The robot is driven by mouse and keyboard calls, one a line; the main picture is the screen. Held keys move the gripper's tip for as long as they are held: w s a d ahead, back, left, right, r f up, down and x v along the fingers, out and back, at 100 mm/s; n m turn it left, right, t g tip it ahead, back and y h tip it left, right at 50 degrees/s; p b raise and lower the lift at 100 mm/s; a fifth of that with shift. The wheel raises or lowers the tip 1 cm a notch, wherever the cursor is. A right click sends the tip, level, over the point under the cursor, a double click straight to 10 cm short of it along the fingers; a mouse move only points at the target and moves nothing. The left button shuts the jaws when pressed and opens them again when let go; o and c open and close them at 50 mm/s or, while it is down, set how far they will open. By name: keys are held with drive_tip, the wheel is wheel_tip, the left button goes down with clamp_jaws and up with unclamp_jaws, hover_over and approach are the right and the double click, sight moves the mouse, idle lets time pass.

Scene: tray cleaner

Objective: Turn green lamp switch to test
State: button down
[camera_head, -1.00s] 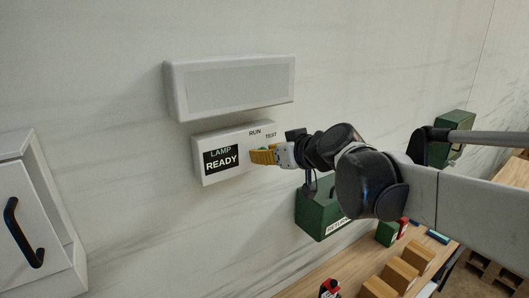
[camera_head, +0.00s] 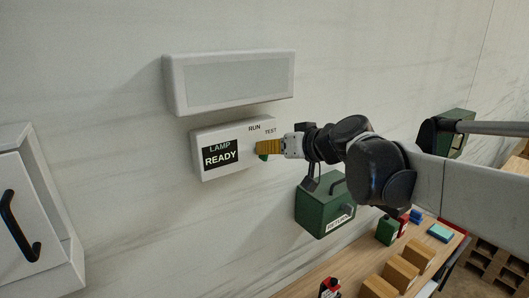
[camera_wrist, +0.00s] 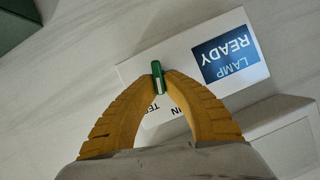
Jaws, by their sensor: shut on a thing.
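A white lamp panel (camera_head: 238,132) is fixed to the wall. Its dark display (camera_head: 220,154) reads LAMP READY, and the labels RUN and TEST are printed at its upper right. The green switch (camera_wrist: 157,69) is a slim lever with a white line, between my yellow fingertips in the wrist view. My gripper (camera_head: 259,147) is shut on it at the panel's right side; a little green shows below the fingers in the head view. The fingers partly cover the labels in the wrist view. I cannot tell exactly which label the white line points at.
A white box (camera_head: 230,83) is mounted just above the panel. A green box marked RETURN (camera_head: 318,216) is below my wrist. A white cabinet with a black handle (camera_head: 20,228) is at left. A wooden bench with blocks (camera_head: 403,271) is below.

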drive_tip(key=m, duration=0.1)
drive_tip(key=m+y+b, duration=0.2)
drive_tip(key=shift+w+d+f+g, duration=0.15)
drive_tip(key=shift+d+f+g, duration=0.1)
drive_tip(key=shift+g, duration=0.15)
drive_tip(key=m+y+b, duration=0.2)
drive_tip(key=m+b, duration=0.1)
drive_tip(key=shift+m, duration=0.3)
drive_tip(key=c, duration=1.5)
unclamp_jaws()
drive_tip(key=shift+w, duration=0.1)
drive_tip(key=v, duration=1.2)
